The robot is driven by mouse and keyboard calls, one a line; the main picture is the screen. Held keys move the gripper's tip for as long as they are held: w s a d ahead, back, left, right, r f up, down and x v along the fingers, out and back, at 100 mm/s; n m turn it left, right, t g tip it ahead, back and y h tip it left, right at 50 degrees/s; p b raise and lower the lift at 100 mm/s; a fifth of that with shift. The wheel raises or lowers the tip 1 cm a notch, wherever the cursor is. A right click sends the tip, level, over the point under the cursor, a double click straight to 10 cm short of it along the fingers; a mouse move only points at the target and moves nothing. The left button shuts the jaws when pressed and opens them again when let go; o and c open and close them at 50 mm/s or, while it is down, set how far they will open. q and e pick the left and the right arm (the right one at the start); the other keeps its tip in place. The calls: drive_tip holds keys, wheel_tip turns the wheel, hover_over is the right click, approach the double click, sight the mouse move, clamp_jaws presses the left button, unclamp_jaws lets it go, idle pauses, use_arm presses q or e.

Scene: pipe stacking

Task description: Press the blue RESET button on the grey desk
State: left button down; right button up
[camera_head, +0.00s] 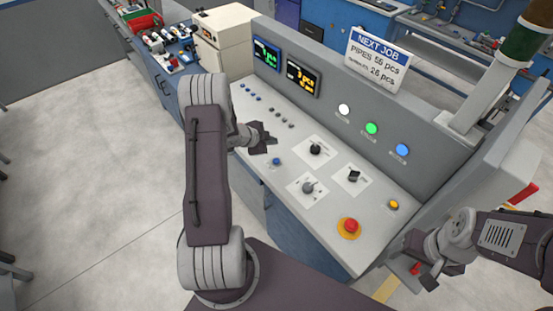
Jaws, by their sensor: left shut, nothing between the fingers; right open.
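The grey desk (325,235) has a light sloped top with several controls. A small blue button (276,161) sits on this top, left of the knobs; its label is too small to read. A larger blue round light or button (402,149) is on the upright back panel, right of a green one. My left gripper (270,143) is shut and empty, over the desk just behind the small blue button; I cannot tell its height above the top. My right gripper (427,279) is open and empty, off the desk's right front corner.
A red mushroom button (349,226) on a yellow base and a yellow button (394,204) are near the desk's right end. Three knobs (315,150) stand on white plates. A row of small buttons (267,108) runs behind my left gripper. Screens (302,77) are on the back panel.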

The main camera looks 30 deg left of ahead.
sight(274, 162)
use_arm(q)
drive_tip(key=f+b, duration=0.2)
drive_tip(key=f, duration=0.1)
drive_tip(key=f+b, duration=0.3)
drive_tip(key=w+f+b, duration=0.1)
drive_tip(key=f+b, duration=0.1)
drive_tip(key=b, duration=0.1)
drive_tip(key=shift+d+f, duration=0.35)
drive_tip(key=shift+f, duration=0.05)
drive_tip(key=shift+s+f, duration=0.1)
drive_tip(key=shift+f, duration=0.05)
use_arm(e)
wheel_tip(274, 162, down, 8)
drive_tip(key=shift+w+d+f, duration=0.25)
drive_tip(key=shift+w+d, duration=0.05)
drive_tip(key=shift+w, duration=0.15)
idle(0.8)
use_arm(q)
drive_tip(key=shift+f+b, duration=0.35)
drive_tip(key=shift+f, duration=0.05)
use_arm(e)
drive_tip(key=shift+f, duration=0.3)
